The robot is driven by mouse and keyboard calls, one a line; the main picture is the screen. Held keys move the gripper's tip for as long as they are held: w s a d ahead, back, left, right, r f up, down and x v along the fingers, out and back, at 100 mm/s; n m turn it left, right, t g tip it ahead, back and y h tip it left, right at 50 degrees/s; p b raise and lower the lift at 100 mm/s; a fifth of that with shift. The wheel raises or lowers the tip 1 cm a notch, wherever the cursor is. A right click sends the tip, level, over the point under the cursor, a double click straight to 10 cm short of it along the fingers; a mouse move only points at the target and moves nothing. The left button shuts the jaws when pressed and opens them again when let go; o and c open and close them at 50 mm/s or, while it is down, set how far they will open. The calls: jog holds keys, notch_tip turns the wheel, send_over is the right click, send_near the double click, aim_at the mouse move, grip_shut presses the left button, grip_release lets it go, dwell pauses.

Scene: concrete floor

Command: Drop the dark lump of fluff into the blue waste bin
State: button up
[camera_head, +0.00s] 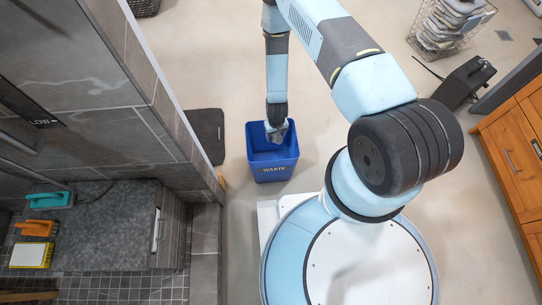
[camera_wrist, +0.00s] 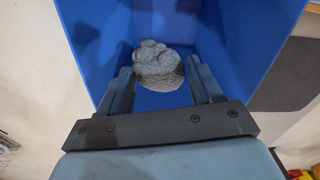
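The lump of fluff (camera_wrist: 158,66) looks grey and rough in the wrist view. In the wrist view the bin's blue inner walls (camera_wrist: 235,40) surround the lump.
A dark mat (camera_head: 206,135) lies left of the bin. A wire basket (camera_head: 448,25) and a wooden cabinet (camera_head: 515,150) are at the right. Floor behind the bin is clear.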

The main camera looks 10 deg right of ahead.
jog(key=o, duration=0.4)
jog(key=shift+r, duration=0.1)
notch_tip(320, 180, up, 14)
jog(key=shift+f, duration=0.25)
dwell(0.4)
dwell(0.4)
